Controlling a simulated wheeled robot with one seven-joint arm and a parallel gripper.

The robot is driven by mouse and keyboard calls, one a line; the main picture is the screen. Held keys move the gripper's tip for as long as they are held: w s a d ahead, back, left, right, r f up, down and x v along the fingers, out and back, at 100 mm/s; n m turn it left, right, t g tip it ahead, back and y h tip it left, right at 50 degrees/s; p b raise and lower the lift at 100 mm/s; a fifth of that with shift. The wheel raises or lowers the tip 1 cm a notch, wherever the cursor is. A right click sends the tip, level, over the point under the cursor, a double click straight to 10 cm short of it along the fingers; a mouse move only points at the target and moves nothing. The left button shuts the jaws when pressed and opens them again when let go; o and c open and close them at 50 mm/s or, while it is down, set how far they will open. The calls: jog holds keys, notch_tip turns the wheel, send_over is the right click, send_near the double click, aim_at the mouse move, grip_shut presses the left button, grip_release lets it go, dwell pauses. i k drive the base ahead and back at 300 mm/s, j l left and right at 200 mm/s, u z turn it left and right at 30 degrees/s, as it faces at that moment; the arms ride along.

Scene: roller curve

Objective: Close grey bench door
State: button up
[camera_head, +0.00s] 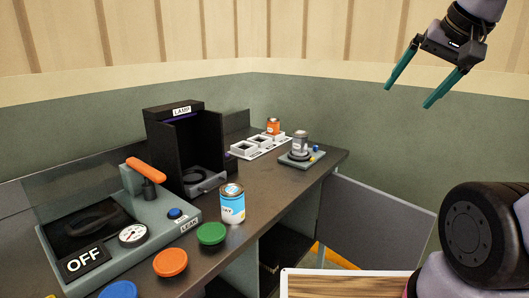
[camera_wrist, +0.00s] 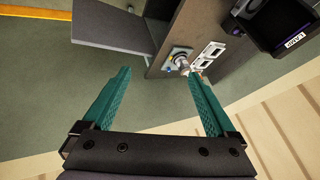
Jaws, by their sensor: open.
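The grey bench door (camera_head: 375,222) stands swung open at the right end of the dark bench (camera_head: 285,185) in the head view. The bench's open inside shows dark to the left of the door. The door also shows as a grey panel (camera_wrist: 112,27) at the top of the wrist view, sticking out from the bench side. My gripper (camera_head: 412,92) is up at the right in the head view, in the air above and apart from the door. Its teal fingers are spread with nothing between them; they also show in the wrist view (camera_wrist: 158,75).
On the bench are a leak tester (camera_head: 120,225), a black lamp box (camera_head: 187,150), a blue-and-white can (camera_head: 232,204), coloured buttons (camera_head: 211,233), a white slotted tray (camera_head: 258,146) and a small fixture with a grey can (camera_head: 300,143). Air around my gripper is clear.

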aim_at(371, 228)
jog(key=u, duration=0.8)
jog(key=k+l+u, duration=0.15)
jog(key=u, duration=0.2)
jog(key=k+l+u, duration=0.2)
jog(key=u, duration=0.2)
jog(key=k+l+u, duration=0.1)
jog(key=u, duration=0.25)
jog(key=l+z, duration=0.1)
jog(key=z, duration=1.5)
jog(key=i+l+z, duration=0.3)
